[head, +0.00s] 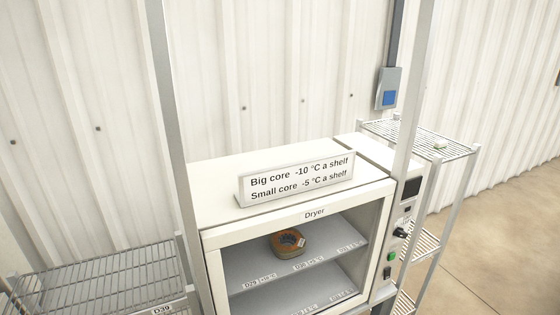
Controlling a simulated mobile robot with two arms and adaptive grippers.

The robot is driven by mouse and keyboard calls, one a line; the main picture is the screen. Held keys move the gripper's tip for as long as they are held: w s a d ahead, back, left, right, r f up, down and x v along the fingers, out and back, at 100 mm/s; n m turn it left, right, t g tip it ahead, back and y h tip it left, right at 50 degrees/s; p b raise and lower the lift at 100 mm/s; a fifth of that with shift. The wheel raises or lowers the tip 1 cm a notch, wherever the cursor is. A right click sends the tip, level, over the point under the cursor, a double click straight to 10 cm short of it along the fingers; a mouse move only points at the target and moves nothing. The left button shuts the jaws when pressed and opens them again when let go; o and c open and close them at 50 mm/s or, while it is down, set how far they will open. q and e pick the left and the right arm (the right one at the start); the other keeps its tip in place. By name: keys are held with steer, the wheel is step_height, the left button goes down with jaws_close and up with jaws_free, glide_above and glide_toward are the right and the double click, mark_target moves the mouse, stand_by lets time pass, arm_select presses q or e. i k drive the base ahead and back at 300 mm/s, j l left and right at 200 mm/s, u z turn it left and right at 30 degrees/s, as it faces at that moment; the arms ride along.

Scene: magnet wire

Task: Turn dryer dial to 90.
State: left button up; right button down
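The white dryer (220,240) stands in the middle of the head view, its front showing an inside with shelves. Its control panel (409,188) is on the right side, seen at a steep angle. A black dial (400,233) sits on this panel, with a green button (391,257) and a dark button below it. The dial's setting is too small to read. Neither of my grippers shows in this view.
A sign (297,180) about big and small cores stands on the dryer. A brown core (287,242) lies on its upper shelf. Wire racks stand left (95,275) and right (425,138). Metal posts rise in front. Open floor (510,240) lies at the right.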

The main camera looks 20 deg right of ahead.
mark_target(400, 232)
steer(key=z, duration=1.45)
